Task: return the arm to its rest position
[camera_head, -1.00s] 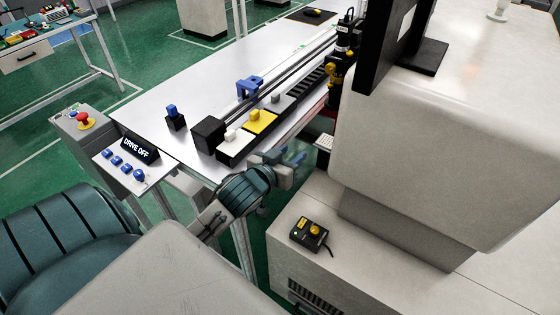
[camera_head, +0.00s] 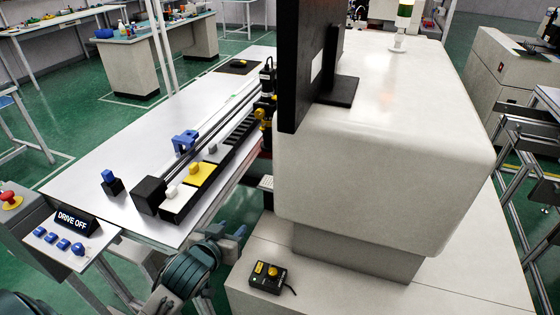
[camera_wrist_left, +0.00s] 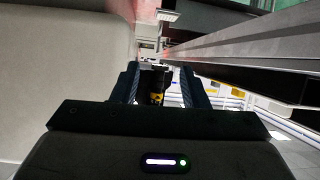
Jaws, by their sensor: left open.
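My left arm (camera_head: 190,270) comes in from the bottom of the head view, beside the near end of the white table. My left gripper (camera_head: 232,240) is just off the table's right edge, between the table and the big beige machine. It is empty. In the left wrist view the two dark fingers of my left gripper (camera_wrist_left: 160,88) stand apart. A black part with yellow marks (camera_wrist_left: 156,88) shows in the gap beyond them, not gripped. My right gripper is not in view.
The white table (camera_head: 100,170) carries a rail with a yellow block (camera_head: 202,173) and a blue bracket (camera_head: 186,140). The beige machine (camera_head: 385,150) stands close on the right. A small black control box (camera_head: 268,278) sits on its base. A DRIVE OFF panel (camera_head: 75,220) stands left.

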